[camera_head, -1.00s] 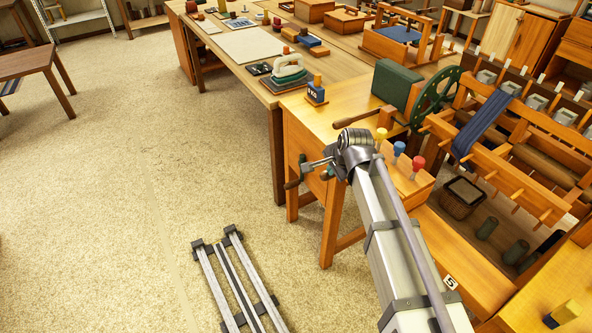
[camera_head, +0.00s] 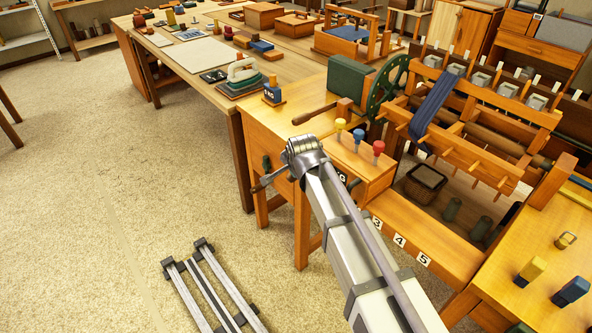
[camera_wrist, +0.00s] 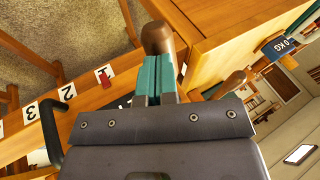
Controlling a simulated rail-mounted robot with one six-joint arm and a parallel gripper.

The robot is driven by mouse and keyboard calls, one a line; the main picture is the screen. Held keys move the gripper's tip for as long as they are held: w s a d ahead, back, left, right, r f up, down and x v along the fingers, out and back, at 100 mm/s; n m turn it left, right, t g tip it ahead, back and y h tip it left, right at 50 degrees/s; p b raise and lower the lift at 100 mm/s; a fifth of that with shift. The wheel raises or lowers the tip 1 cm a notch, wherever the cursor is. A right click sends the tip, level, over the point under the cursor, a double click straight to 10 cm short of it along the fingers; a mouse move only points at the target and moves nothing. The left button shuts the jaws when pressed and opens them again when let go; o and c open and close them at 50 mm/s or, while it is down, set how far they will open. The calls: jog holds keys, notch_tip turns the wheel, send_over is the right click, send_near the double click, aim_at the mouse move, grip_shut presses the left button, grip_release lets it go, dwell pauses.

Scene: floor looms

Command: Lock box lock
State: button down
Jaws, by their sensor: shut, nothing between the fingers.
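In the head view my gripper (camera_head: 263,182) is at the left front end of the loom's wooden bench, beside its front face. In the wrist view its teal fingers (camera_wrist: 159,75) are shut with nothing between them. A rounded brown knob (camera_wrist: 157,38) lies just past the fingertips; I cannot tell whether they touch it. A wooden box (camera_head: 362,165) carries yellow (camera_head: 340,125), blue (camera_head: 358,136) and red (camera_head: 378,149) knobs, right of my wrist. I cannot identify the box lock for certain; my wrist hides part of the bench front.
A green wheel (camera_head: 388,88) with a wooden crank handle (camera_head: 314,114) is behind my wrist. Number labels (camera_wrist: 67,93) line a wooden rail. A weight (camera_head: 272,90) and an iron (camera_head: 242,70) stand on the tables behind. The carpet at left is mostly clear.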

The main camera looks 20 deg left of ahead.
jog(key=s+p+v, duration=0.1)
jog(key=p+v, duration=1)
jog(key=v, duration=0.3)
jog(key=shift+a+f+p, duration=0.2)
jog(key=shift+f+p, duration=0.05)
jog(key=shift+p, duration=0.15)
